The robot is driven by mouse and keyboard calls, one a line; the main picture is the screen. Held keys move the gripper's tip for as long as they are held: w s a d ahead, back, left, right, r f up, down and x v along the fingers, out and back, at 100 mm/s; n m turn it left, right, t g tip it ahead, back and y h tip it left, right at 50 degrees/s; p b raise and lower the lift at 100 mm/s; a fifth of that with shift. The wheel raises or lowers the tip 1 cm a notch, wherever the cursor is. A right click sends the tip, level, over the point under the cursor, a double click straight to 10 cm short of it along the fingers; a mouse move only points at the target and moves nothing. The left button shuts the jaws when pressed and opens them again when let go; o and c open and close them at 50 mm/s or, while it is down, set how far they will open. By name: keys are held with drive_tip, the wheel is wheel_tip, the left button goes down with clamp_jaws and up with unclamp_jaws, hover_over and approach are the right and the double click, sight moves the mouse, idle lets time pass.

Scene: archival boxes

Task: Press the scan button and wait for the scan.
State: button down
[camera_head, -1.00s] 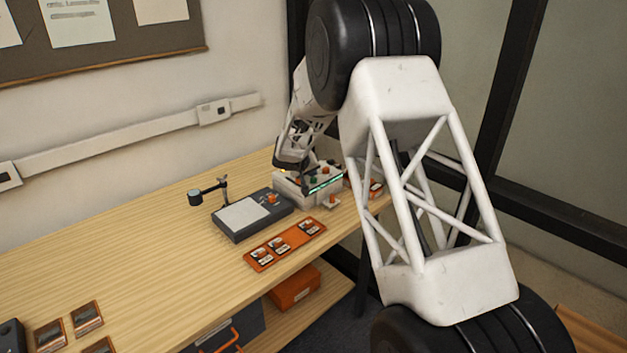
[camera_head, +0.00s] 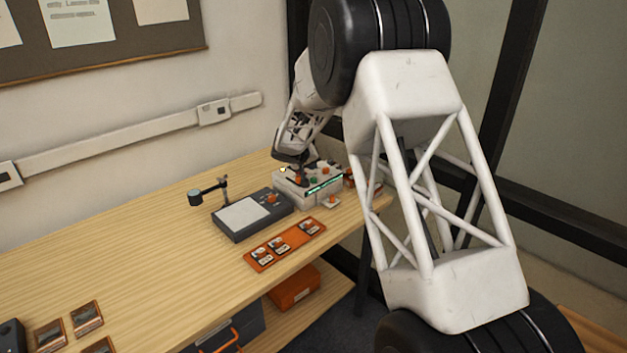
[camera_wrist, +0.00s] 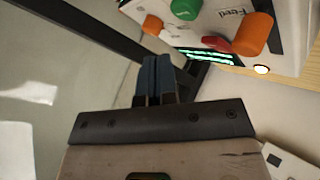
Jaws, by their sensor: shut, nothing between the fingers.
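A white control box (camera_head: 325,190) with orange and green buttons and a lit green strip stands at the far right end of the table, under my wrist. In the wrist view the box (camera_wrist: 280,12) shows a green button (camera_wrist: 185,9), orange buttons (camera_wrist: 254,33), a red button (camera_wrist: 217,44) and the word "Feed". I cannot read which one is the scan button. My gripper (camera_wrist: 155,64) is shut and empty, its dark blue fingers together below the buttons in that view. Contact with a button cannot be made out. In the head view the fingers are too small to make out.
A grey device with a white plate (camera_head: 243,214) stands beside the box, with a small black arm (camera_head: 208,190) behind it. An orange tray (camera_head: 263,262) with several small pieces lies in front. The left and middle table (camera_head: 150,240) is largely clear. Wall and window frame are close behind.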

sight(314, 179)
drive_tip(key=shift+r, duration=1.45)
idle(0.5)
idle(0.8)
drive_tip(key=shift+s+d+r, duration=0.3)
drive_tip(key=shift+d+r, duration=0.05)
drive_tip(key=shift+r, duration=0.05)
drive_tip(key=s+d+r+m+g, duration=0.1)
drive_tip(key=s+d+r, duration=0.45)
drive_tip(key=s, duration=0.45)
drive_tip(key=s+d+r+g, duration=0.1)
drive_tip(key=s+d+r, duration=0.45)
drive_tip(key=s, duration=0.45)
drive_tip(key=s+d+r+m+g, duration=0.1)
drive_tip(key=s+d+r+g, duration=0.1)
drive_tip(key=s+d+r, duration=0.6)
drive_tip(key=s+d+f+y, duration=0.1)
drive_tip(key=s+f+y, duration=0.1)
drive_tip(key=s, duration=1.7)
drive_tip(key=s+d+f+g+y, duration=0.1)
drive_tip(key=s+f+y, duration=0.1)
drive_tip(key=s, duration=1.7)
drive_tip(key=shift+s+f+m+y, duration=0.3)
drive_tip(key=shift+s+f+y, duration=0.1)
drive_tip(key=shift+f, duration=0.35)
